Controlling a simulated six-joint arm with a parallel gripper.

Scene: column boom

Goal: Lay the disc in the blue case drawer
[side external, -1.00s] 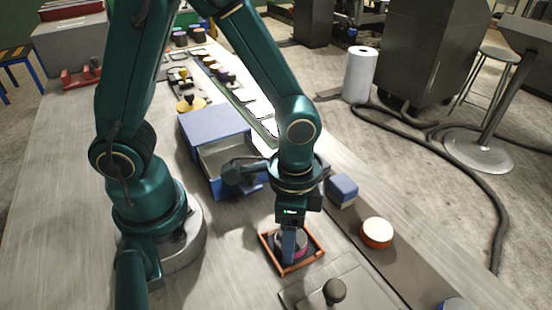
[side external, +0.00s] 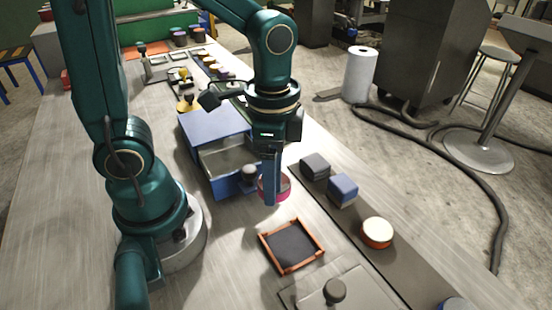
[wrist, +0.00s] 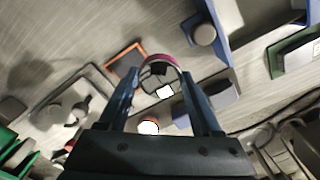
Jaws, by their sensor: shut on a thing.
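The disc (side external: 283,188), with a pink-red rim, is clamped between the fingers of my gripper (side external: 272,190) above the table. In the wrist view the disc (wrist: 163,62) shows a shiny, dark and pale face between the two fingers (wrist: 160,88). The blue case (side external: 214,122) stands to the left of my gripper, its drawer (side external: 228,156) pulled open with a pale interior that looks empty where visible. A round grey knob (side external: 249,173) is on the drawer front, close beside the disc; I cannot tell whether they touch. The knob also shows in the wrist view (wrist: 204,34).
An orange-rimmed tray (side external: 320,254) with a dark base lies empty in front. Dark and blue blocks (side external: 343,189) and an orange round container with a white top (side external: 377,232) stand on the strip at right. A knobbed plate (side external: 334,291) lies nearest.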

